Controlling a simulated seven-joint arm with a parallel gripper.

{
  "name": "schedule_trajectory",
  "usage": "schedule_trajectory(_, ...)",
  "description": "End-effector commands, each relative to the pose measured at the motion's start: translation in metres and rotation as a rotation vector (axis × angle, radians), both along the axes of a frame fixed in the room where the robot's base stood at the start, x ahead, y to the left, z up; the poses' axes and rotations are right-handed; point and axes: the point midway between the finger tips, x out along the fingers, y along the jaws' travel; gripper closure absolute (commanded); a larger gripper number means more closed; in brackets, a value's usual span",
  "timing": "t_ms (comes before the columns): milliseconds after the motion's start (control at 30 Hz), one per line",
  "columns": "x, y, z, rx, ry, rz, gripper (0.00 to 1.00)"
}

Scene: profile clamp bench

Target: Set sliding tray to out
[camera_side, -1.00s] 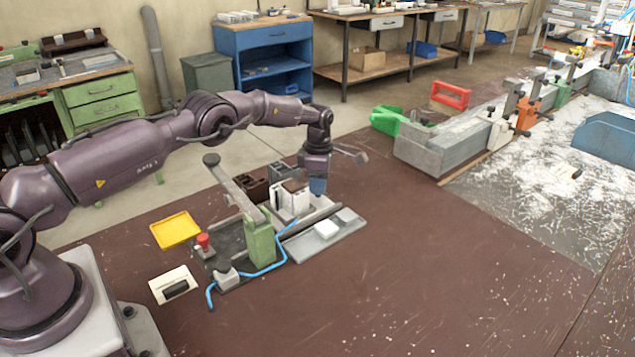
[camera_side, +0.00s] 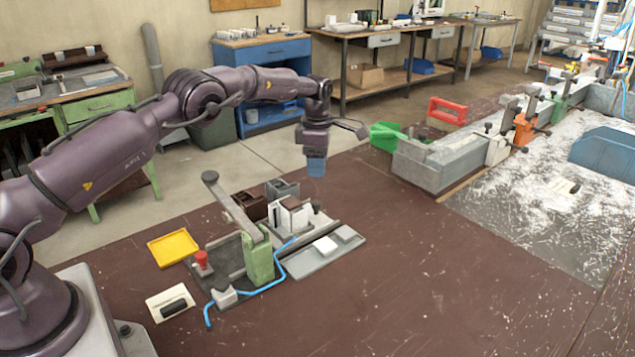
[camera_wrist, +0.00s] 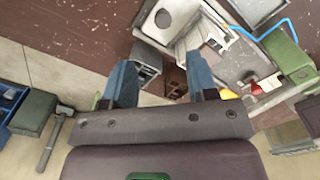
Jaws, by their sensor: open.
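A flat grey tray (camera_side: 309,266), which looks like the sliding tray, lies at the right side of the clamp fixture in the side view. My gripper (camera_side: 316,172) hangs pointing down above the fixture's far end, clear of the tray. In the wrist view its two blue-grey fingers (camera_wrist: 160,70) are wide apart with nothing held between them.
The fixture carries a green post with a lever arm (camera_side: 258,258), a white clamped part (camera_side: 292,216) and a red button (camera_side: 201,259). A blue hose (camera_side: 250,292) curves around its front. A yellow dish (camera_side: 173,248) lies left.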

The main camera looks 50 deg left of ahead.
Motion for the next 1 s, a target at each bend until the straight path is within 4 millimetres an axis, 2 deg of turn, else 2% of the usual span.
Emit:
schedule_trajectory(33, 0.001, 0.000, 0.009, 0.001, -0.004, 0.000, 0.47)
schedule_trajectory(200, 0.000, 0.000, 0.024, 0.001, -0.002, 0.000, 0.47)
schedule_trajectory(667, 0.000, 0.000, 0.026, 0.000, -0.001, -0.037, 0.47)
schedule_trajectory(800, 0.001, 0.002, 0.022, 0.010, -0.009, -0.212, 0.47)
schedule_trajectory(900, -0.012, 0.003, 0.001, -0.001, 0.035, -0.393, 0.47)
schedule_trajectory(1000, -0.027, 0.002, 0.003, -0.012, 0.052, -0.590, 0.47)
